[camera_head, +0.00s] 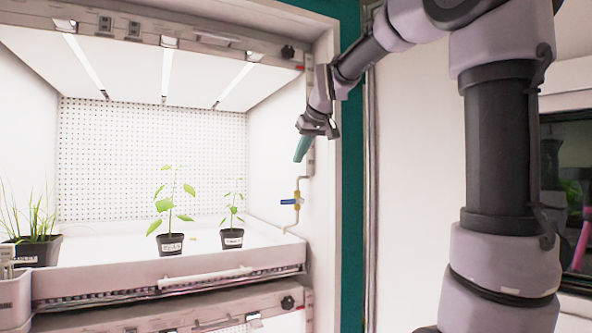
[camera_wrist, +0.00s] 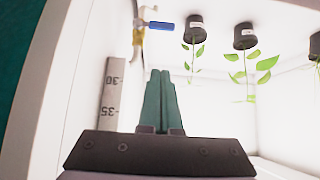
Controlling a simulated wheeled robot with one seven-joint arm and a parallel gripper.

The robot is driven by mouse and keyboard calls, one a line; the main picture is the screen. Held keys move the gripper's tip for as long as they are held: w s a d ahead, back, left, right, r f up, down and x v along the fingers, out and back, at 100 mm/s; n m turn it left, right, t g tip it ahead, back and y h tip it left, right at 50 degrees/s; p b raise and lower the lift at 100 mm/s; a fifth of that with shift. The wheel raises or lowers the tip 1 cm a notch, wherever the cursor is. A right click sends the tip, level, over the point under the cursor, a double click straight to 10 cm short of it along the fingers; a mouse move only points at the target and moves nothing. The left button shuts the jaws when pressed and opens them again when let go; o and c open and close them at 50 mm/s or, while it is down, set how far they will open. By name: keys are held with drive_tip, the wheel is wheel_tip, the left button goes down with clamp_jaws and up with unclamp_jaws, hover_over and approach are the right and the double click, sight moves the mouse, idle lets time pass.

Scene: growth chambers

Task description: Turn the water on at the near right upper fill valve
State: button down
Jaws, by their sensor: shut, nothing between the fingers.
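The fill valve (camera_head: 297,200) sits on a thin pipe at the right side wall of the lit upper chamber. Its blue lever (camera_head: 287,202) lies about level, pointing left, across the upright pipe. In the wrist view, which is upside down, the blue lever (camera_wrist: 158,25) shows near the top, pointing right from its fitting. My gripper (camera_head: 300,152) has its green fingers together and empty. It hangs above the valve, pointing down, with a clear gap between them. In the wrist view the closed fingers (camera_wrist: 160,78) show below the lever.
Two leafy potted plants (camera_head: 170,242) (camera_head: 232,237) stand on the white tray (camera_head: 120,272), left of the valve. A grassy pot (camera_head: 38,248) stands at far left. A graduated scale strip (camera_wrist: 112,95) is beside my fingers. The chamber's right frame (camera_head: 325,230) is close by.

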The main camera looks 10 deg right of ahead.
hover_over(293, 202)
drive_tip(key=s+a, duration=0.1)
wheel_tip(293, 202, down, 6)
drive_tip(key=f, duration=0.4)
drive_tip(key=shift+s+a+f, duration=0.1)
drive_tip(key=shift+s, duration=0.15)
